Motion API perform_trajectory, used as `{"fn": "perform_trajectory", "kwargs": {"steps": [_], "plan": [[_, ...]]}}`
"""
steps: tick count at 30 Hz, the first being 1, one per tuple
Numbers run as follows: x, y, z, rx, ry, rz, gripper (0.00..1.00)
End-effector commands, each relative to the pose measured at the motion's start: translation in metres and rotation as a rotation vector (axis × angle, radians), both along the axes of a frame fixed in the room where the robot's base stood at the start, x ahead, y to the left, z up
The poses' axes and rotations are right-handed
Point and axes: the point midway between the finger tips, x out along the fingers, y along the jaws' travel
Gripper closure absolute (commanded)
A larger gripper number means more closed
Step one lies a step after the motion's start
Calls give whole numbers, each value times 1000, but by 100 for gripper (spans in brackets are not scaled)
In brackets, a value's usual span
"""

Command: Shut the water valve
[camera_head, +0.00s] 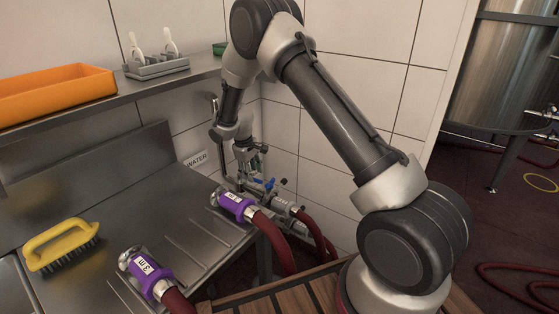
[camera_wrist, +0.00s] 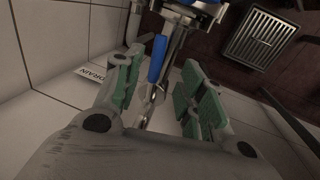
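My gripper (camera_head: 252,165) hangs over pipework in the wall corner, right of the WATER sign (camera_head: 196,159). A blue valve lever (camera_head: 265,183) shows just below the gripper. In the wrist view my gripper (camera_wrist: 161,76) is open, its green-padded fingers apart. A blue lever (camera_wrist: 157,58) appears between the fingertips, along the metal pipe (camera_wrist: 174,45); I cannot tell whether either pad touches it. More blue shows at that view's top edge. The lever's far mount is partly hidden.
Purple hose couplings (camera_head: 236,205) with red hoses lie at the steel counter's (camera_head: 190,240) right side. A yellow brush (camera_head: 62,245) lies on the counter. An orange tray (camera_head: 55,93) sits on the shelf. The wrist view shows a DRAIN sign (camera_wrist: 92,73) and a floor grate (camera_wrist: 262,37).

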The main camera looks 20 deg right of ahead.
Motion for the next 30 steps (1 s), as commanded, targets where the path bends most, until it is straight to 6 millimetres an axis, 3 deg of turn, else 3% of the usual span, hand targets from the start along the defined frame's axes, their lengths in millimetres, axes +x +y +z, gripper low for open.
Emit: {"fn": "perform_trajectory", "kwargs": {"steps": [5,16,30], "plan": [[-4,7,39,1,-1,2,60],[-79,-22,54,-35,150,-94,60],[-142,-51,117,-19,194,-193,60]]}}
